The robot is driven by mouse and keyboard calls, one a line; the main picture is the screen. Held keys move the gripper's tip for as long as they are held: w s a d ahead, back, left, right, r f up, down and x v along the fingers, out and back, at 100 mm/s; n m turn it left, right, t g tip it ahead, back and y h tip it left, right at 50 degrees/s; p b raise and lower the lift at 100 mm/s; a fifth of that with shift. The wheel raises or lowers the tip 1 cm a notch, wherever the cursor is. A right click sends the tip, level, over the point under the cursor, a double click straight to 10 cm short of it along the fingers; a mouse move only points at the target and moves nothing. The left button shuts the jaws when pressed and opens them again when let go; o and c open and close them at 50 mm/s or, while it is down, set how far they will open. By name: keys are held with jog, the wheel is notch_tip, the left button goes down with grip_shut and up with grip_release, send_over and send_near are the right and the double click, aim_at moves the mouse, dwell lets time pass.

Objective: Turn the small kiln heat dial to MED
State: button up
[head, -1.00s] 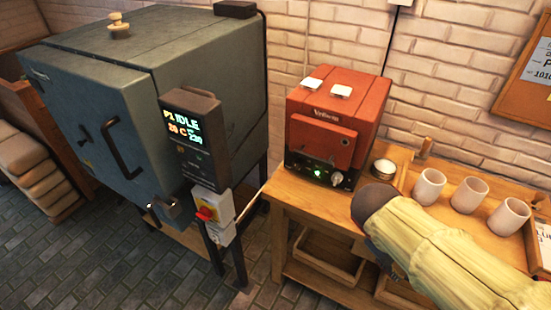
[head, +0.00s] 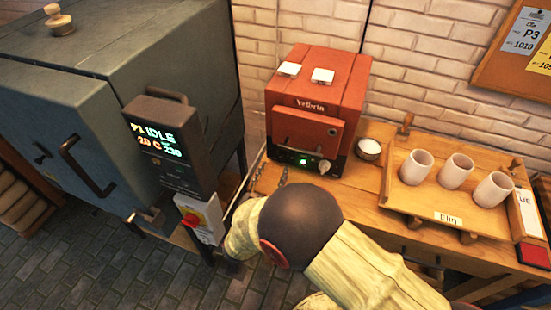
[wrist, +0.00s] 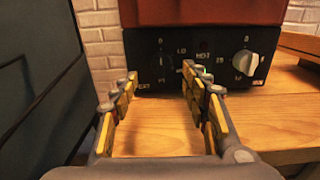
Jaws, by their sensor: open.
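The small kiln (head: 318,92) is the red box on the wooden table, with a black control panel along its base. In the wrist view, the panel (wrist: 222,80) has a dark dial (wrist: 162,63) on the left and a pale dial (wrist: 243,63) on the right. Small white lettering surrounds them, and I cannot surely tell which setting either dial points to. The pale dial (head: 324,166) and a lit green lamp (head: 303,162) show in the head view. My gripper (wrist: 158,84) is open and empty, its fingers spread below and in front of the dark dial, apparently apart from it.
The big grey kiln (head: 60,120) with its display box (head: 165,145) and red switch (head: 190,220) stands close on the left. A tray (head: 400,207) with white cups is on the right of the table (head: 350,190). A small round pot (head: 369,149) sits beside the red kiln.

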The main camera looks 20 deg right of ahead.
aim_at(280, 159)
jog(key=b+x, duration=0.1)
jog(key=x, duration=0.4)
jog(key=shift+w+d, duration=0.3)
jog(key=shift+d, duration=0.05)
jog(key=shift+c, duration=1.2)
jog(key=c, duration=1)
